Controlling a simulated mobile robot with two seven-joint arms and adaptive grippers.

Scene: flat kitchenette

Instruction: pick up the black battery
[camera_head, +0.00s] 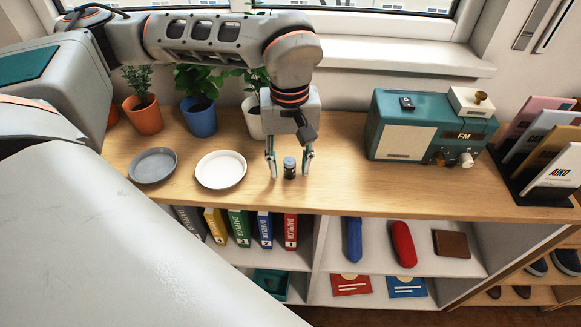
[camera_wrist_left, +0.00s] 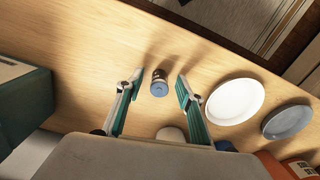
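A small upright cylinder with a dark body and a grey-blue top, which looks like the black battery (camera_head: 289,169), stands on the wooden counter. In the left wrist view the battery (camera_wrist_left: 159,85) sits between the two fingers, with a gap on each side. My left gripper (camera_head: 289,175) is open and points down, its teal-padded fingers on either side of the battery at counter level. The left gripper (camera_wrist_left: 159,76) also shows open in the wrist view. My right gripper is not in view.
A white plate (camera_head: 221,170) and a grey plate (camera_head: 153,165) lie left of the battery. Potted plants, including a blue pot (camera_head: 200,118), stand behind. A teal radio (camera_head: 415,130) with a small black object (camera_head: 407,103) on top stands right. The counter's front edge (camera_head: 330,211) is close.

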